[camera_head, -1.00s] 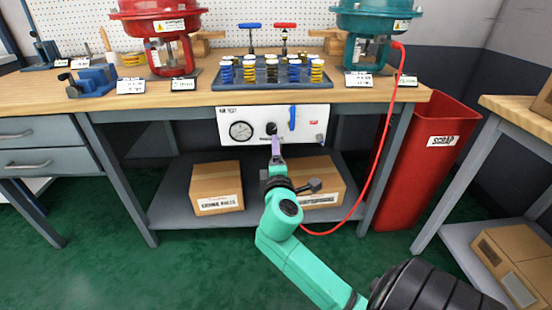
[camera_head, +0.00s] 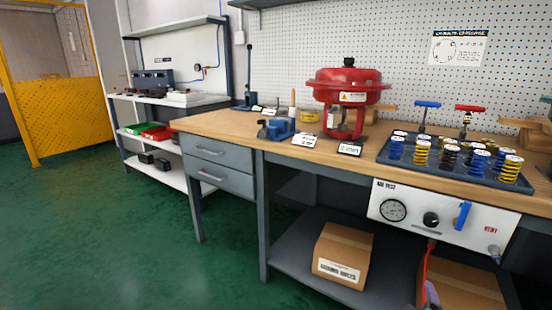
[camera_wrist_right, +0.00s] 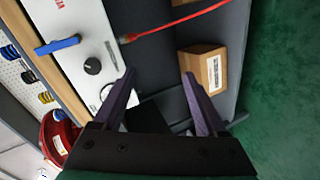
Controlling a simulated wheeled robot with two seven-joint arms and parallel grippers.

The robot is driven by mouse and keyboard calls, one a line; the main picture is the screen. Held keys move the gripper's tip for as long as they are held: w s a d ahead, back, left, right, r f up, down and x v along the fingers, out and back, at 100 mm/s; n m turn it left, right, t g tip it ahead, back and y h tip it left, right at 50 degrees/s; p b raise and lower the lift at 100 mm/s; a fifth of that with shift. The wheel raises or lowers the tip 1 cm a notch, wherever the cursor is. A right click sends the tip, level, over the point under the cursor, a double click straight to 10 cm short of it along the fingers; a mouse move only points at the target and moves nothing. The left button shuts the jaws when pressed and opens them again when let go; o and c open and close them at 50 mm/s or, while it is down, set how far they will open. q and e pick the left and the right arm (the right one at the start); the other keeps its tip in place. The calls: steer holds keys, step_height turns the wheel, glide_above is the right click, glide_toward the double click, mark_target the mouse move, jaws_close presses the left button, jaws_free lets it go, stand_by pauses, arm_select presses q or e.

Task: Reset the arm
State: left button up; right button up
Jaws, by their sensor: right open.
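My right gripper (camera_head: 431,295) shows only as a bit of a purple finger at the bottom edge of the head view, below the air test panel. In the right wrist view my right gripper (camera_wrist_right: 158,73) has its two purple fingers spread apart with nothing between them. The white air test panel (camera_head: 470,226) has a gauge, a black knob (camera_head: 431,219) and a blue lever (camera_head: 463,214). My left gripper is not in view.
A red hose (camera_head: 424,268) hangs below the panel, near my right gripper. A cardboard box (camera_head: 341,252) sits on the bench's lower shelf. The red actuator (camera_head: 347,92) and a tray of springs (camera_head: 512,181) stand on the benchtop. Green floor (camera_head: 130,245) is clear at left.

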steer(key=s+a+f+m+g+y, duration=0.5)
steer(key=s+a+f+g+y, duration=0.4)
steer(key=s+a+f, duration=0.8)
arm_select(q)
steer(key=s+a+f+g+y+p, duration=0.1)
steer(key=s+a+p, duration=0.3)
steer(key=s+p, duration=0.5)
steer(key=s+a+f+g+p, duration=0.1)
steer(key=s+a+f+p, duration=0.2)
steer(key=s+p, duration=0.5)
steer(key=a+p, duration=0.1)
steer(key=p, duration=1.1)
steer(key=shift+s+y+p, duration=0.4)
arm_select(e)
steer(key=s+d+f, duration=0.2)
steer(key=s+d, duration=0.2)
steer(key=s, duration=0.3)
steer(key=s+d+f+g, duration=0.1)
steer(key=s+d, duration=0.3)
steer(key=s, duration=0.4)
steer(key=shift+d+f+h, duration=0.4)
steer(key=shift+f, duration=0.45)
